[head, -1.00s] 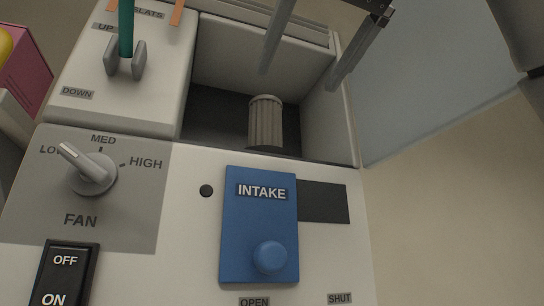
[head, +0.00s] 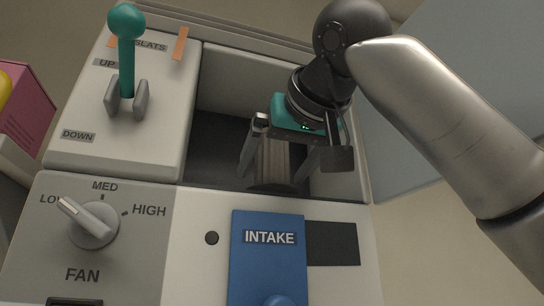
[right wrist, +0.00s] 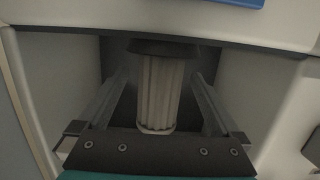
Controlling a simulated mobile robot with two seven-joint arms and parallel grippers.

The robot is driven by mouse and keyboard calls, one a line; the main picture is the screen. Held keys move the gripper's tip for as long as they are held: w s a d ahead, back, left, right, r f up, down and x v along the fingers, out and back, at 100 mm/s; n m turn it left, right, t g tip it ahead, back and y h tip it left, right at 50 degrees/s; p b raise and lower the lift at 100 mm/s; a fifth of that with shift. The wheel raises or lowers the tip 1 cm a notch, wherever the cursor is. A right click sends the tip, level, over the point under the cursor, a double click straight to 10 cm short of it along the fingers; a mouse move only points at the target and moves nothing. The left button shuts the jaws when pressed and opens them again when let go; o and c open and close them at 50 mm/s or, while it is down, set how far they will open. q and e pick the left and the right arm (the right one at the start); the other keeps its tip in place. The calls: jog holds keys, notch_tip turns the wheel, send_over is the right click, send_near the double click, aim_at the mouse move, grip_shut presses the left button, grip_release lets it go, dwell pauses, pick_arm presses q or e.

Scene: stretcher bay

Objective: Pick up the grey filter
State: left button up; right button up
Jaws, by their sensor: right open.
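The grey filter (head: 272,163) is a ribbed upright cylinder in the open recess of the white unit. In the head view my right gripper (head: 278,172) reaches down into the recess with one finger on each side of the filter. The right wrist view also shows the filter (right wrist: 160,92) between the two open fingers of the right gripper (right wrist: 160,100), with a visible gap on both sides. The gripper's body hides part of the filter in the head view. My left gripper is not in view.
The recess wall (head: 340,180) stands close to the right finger. A teal-knobbed lever (head: 127,50) rises to the left. In front are the fan knob (head: 92,222) and the blue intake slide (head: 268,258). A pink box (head: 28,110) is at far left.

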jog(key=shift+x, duration=0.85)
jog(key=shift+s, duration=0.1)
jog(key=shift+c, duration=0.2)
jog(key=c, duration=1.4)
jog(key=shift+r, duration=0.1)
jog(key=shift+c, duration=0.5)
jog(key=shift+r, duration=0.15)
